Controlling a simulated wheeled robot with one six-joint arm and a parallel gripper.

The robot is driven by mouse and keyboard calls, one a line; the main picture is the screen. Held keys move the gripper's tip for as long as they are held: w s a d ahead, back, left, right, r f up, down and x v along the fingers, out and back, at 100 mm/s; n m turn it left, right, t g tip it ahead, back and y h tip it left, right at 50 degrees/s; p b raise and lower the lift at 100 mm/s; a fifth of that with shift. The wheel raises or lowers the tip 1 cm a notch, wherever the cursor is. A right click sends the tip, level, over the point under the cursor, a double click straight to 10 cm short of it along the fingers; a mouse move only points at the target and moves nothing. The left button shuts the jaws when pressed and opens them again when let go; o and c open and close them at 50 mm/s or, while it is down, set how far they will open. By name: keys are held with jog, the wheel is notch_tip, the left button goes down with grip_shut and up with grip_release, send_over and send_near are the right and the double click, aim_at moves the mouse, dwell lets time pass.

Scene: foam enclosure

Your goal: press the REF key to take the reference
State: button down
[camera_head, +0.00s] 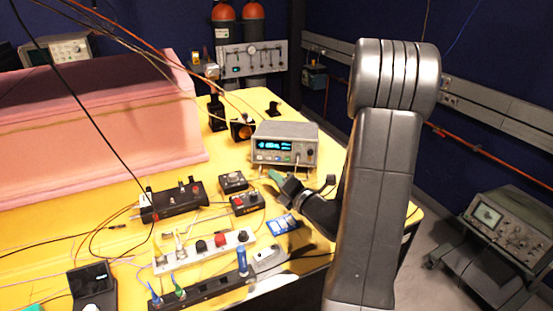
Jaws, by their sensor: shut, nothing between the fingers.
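A grey bench instrument (285,141) with a lit blue display and a row of small keys stands on the yellow table, facing me. Its key labels are too small to read, so I cannot tell which key is REF. My gripper (273,176) is shut and empty. It appears just below and in front of the instrument's front panel in the picture, its tips pointing left and up. I cannot tell how far it is from the panel, and it appears apart from the keys.
Small black boxes (233,182) and a black unit with knobs (171,202) lie left of my gripper. A white power strip (204,250), a blue-labelled box (283,224) and loose cables crowd the front. A pink foam block (95,110) stands at the left. An oscilloscope (511,230) stands on a cart at right.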

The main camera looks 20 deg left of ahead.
jog(key=shift+w+a+f, duration=0.3)
jog(key=shift+w+a, duration=0.15)
jog(key=shift+w, duration=0.9)
jog(key=shift+w+a+f, duration=0.25)
jog(key=shift+w+a, duration=0.15)
jog(key=shift+w, duration=1)
jog(key=shift+w+a+f, duration=0.3)
jog(key=shift+w+a, duration=0.15)
jog(key=shift+w, duration=0.9)
jog(key=shift+w+a, duration=0.1)
jog(key=shift+w, duration=0.3)
jog(key=shift+w+a+f, duration=0.1)
jog(key=shift+w, duration=0.2)
jog(key=shift+s, duration=0.15)
jog(key=shift+s+d, duration=0.25)
jog(key=shift+s, duration=0.3)
jog(key=shift+s+d+r, duration=0.2)
jog(key=shift+s+d, duration=0.05)
jog(key=shift+s, duration=0.55)
jog(key=shift+s+d+r, duration=0.2)
jog(key=shift+s, duration=0.55)
jog(key=shift+s+d+r, duration=0.2)
jog(key=shift+s+d, duration=0.05)
jog(key=shift+s, duration=0.55)
